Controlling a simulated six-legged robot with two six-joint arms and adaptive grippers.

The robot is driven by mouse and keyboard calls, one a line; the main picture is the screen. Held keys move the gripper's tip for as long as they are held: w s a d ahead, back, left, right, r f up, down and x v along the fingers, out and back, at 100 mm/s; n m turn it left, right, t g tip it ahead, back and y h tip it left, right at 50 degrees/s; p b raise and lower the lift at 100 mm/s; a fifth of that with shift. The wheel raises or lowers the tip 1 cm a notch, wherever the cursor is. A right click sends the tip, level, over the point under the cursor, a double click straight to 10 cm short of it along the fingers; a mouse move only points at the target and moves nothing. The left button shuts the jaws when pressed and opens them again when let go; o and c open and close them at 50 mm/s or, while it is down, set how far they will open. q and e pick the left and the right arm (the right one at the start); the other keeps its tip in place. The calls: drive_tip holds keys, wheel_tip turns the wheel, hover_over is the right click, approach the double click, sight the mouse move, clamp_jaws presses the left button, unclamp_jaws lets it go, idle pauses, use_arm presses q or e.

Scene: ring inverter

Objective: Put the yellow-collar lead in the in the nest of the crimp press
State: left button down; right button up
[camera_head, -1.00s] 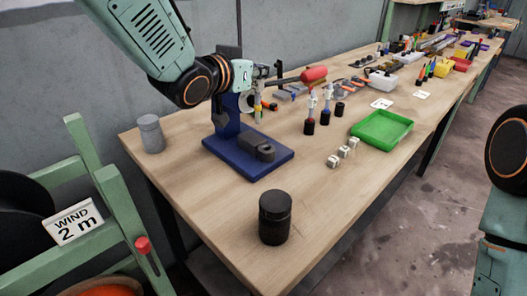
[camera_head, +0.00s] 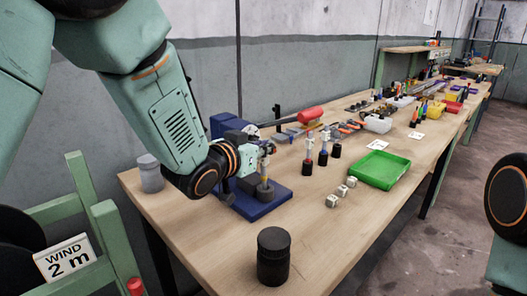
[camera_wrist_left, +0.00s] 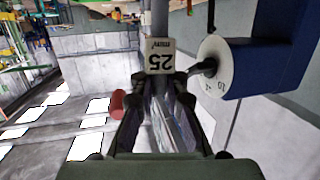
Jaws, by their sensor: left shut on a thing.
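The blue crimp press (camera_head: 282,203) stands at the near left of the bench, its red-ended lever (camera_head: 310,115) pointing right. My left gripper (camera_head: 266,148) is over the press base and shut on the yellow-collar lead (camera_head: 265,170). The lead hangs upright, its lower end over the dark nest area of the base. I cannot tell whether it touches the nest, which the lead and my arm partly hide. In the left wrist view, the fingers (camera_wrist_left: 158,88) close below a white "25 mm²" tag (camera_wrist_left: 160,57). A blue body with a white dial (camera_wrist_left: 222,68) is beside them. My right gripper is out of view.
Two other leads (camera_head: 308,158) (camera_head: 323,150) stand upright in black holders, with another black holder (camera_head: 336,149) beside them. A green tray (camera_head: 377,170), small white blocks (camera_head: 341,192), a black jar (camera_head: 273,258) and a grey canister (camera_head: 150,173) stand around the press.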

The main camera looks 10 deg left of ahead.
use_arm(q)
drive_tip(key=c, duration=1.8)
unclamp_jaws()
drive_tip(key=w+f, duration=0.2)
drive_tip(key=shift+w+d+f+g, duration=0.2)
drive_tip(key=shift+w+f+g, duration=0.1)
drive_tip(key=shift+w+f, duration=0.05)
drive_tip(key=shift+o, duration=0.6)
drive_tip(key=shift+s+d+r, duration=0.1)
drive_tip(key=shift+s, duration=0.05)
drive_tip(key=shift+s+a+r, duration=0.2)
drive_tip(key=shift+s+r, duration=0.4)
drive_tip(key=shift+s, duration=0.25)
drive_tip(key=shift+a, duration=0.1)
drive_tip(key=shift+w+f, duration=0.3)
drive_tip(key=p+v, duration=0.1)
drive_tip(key=v, duration=1)
drive_tip(key=shift+s+r, duration=0.15)
drive_tip(key=shift+s, duration=0.2)
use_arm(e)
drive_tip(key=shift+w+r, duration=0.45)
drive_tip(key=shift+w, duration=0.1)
